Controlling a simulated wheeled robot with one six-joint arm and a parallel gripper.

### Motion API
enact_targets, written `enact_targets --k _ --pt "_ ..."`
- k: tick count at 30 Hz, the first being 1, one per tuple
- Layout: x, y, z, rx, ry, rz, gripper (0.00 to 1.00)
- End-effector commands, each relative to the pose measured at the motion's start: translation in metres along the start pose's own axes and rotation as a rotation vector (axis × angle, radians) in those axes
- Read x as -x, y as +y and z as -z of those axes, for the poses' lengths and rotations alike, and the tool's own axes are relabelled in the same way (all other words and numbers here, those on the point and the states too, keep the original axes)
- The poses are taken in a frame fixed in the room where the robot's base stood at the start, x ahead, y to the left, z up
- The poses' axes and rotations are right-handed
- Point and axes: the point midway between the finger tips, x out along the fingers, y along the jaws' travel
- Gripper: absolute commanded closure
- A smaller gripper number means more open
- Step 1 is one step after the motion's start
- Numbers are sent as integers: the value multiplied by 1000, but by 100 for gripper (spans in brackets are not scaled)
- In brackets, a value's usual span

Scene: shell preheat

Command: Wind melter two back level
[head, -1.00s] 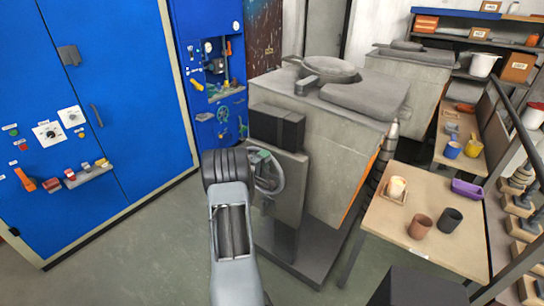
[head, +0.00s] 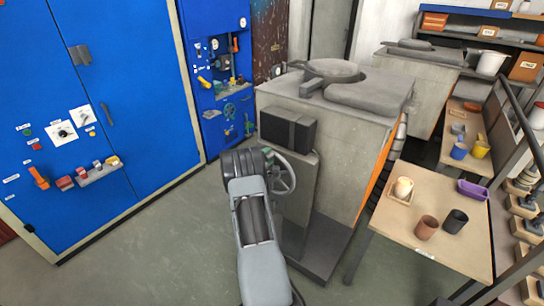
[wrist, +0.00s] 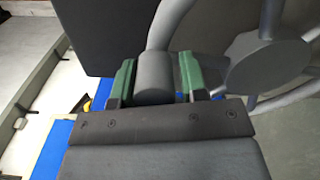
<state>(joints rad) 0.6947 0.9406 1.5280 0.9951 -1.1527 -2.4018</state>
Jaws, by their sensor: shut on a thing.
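The nearer grey box-shaped melter (head: 330,140) stands in the middle of the head view, with a round lid or pan (head: 333,70) on top. I cannot read a number on it. Its grey spoked handwheel (head: 284,177) is on the left front, and shows large in the wrist view (wrist: 268,62). My gripper (wrist: 155,68) has green-padded fingers either side of a grey round handle (wrist: 154,82) beside the wheel's hub, and is shut on it. In the head view my arm hides the wheel's left part and most of the gripper.
A second similar melter (head: 415,85) stands behind. A wooden table (head: 390,225) with cups and a purple tray (head: 473,190) is to the right. Tall blue cabinets (head: 130,60) stand left. A black box (head: 287,128) sits just above the wheel. Floor is clear left of my arm.

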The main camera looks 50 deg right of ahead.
Motion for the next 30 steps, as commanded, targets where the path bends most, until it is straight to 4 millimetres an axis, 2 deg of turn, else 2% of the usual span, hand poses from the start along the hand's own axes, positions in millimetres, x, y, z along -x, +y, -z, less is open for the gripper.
enact_targets --k 1,8,9,14,25,30 --pt "-3 11 -3 -7 -9 -20 100" --pt "-3 11 -2 -7 -9 -21 100" --pt "-3 11 -2 -7 -9 -21 56" --pt "-3 10 -2 -8 -9 -18 42" --pt "1 6 0 -5 -3 -11 42" --pt "19 4 3 -5 3 -11 42"
